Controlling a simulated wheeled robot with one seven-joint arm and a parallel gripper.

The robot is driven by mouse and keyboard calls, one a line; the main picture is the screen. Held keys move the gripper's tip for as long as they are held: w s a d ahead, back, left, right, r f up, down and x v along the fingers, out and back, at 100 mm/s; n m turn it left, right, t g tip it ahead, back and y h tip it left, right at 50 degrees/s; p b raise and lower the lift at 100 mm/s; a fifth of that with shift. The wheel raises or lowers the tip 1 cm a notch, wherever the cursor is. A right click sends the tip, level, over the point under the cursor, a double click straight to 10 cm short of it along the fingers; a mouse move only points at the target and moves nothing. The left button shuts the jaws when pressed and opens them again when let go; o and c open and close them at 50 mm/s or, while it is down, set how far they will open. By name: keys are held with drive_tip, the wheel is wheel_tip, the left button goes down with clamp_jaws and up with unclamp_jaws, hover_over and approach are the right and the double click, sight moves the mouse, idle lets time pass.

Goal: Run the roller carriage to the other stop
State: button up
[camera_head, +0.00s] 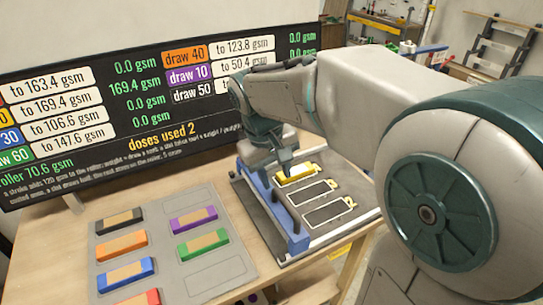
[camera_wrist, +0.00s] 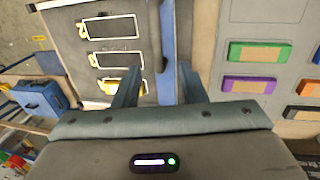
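The roller carriage (camera_head: 297,240) is a blue bar along the left edge of a grey bed (camera_head: 258,212) in the head view. In the wrist view the blue bar (camera_wrist: 168,30) runs between my fingers, with a gap on each side. My gripper (camera_head: 286,168) is open over the bar's far part; its two fingers (camera_wrist: 160,68) stand apart in the wrist view. The bed has outlined slots (camera_head: 313,192); a yellow piece (camera_head: 297,174) lies at the far one, and shows partly behind a finger in the wrist view (camera_wrist: 108,88). My wrist hides the bar's far end.
A grey mat (camera_head: 205,262) left of the bed holds several coloured blocks, including a purple one (camera_head: 194,220) and a green one (camera_head: 202,243). A dark display board (camera_head: 150,125) stands behind, reading "doses used 2" and roller 70.6 gsm. Bare wood (camera_head: 75,225) shows around the mat.

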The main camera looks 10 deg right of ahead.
drive_tip(key=r, duration=0.2)
drive_tip(key=a+r, duration=0.1)
drive_tip(key=r, duration=0.2)
drive_tip(key=shift+s+r, duration=0.2)
drive_tip(key=shift+r, duration=0.05)
